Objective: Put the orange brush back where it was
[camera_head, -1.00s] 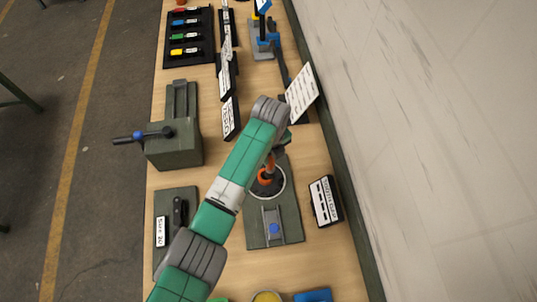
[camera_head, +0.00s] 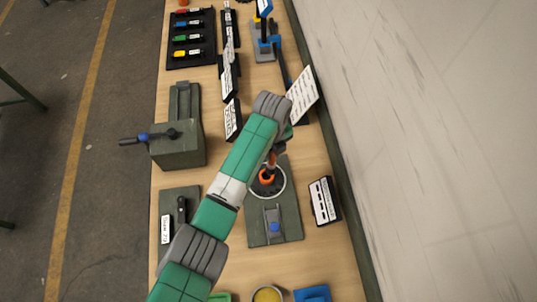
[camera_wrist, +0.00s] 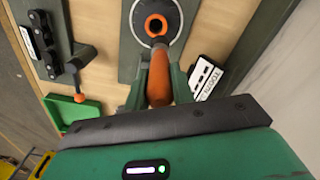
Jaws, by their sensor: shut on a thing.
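The orange brush (camera_wrist: 159,80) is between the green fingers of my gripper (camera_wrist: 158,76), which is shut on its handle. Its far end points toward an orange ring (camera_wrist: 155,25) with a dark opening, inside a pale-rimmed round recess (camera_wrist: 177,40) on a grey-green base plate. In the head view the ring (camera_head: 266,177) shows in the recess, with a bit of the brush (camera_head: 272,158) just above it. My arm hides most of the gripper there. Whether the brush touches the ring I cannot tell.
A blue-knobbed clamp (camera_head: 274,226) sits on the same plate. A labelled sign (camera_head: 324,201) stands to the right, near the wall. A grey-green vise (camera_head: 178,143) is at left. A yellow-filled cup (camera_head: 267,294) and a blue tray (camera_head: 312,294) are at the front.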

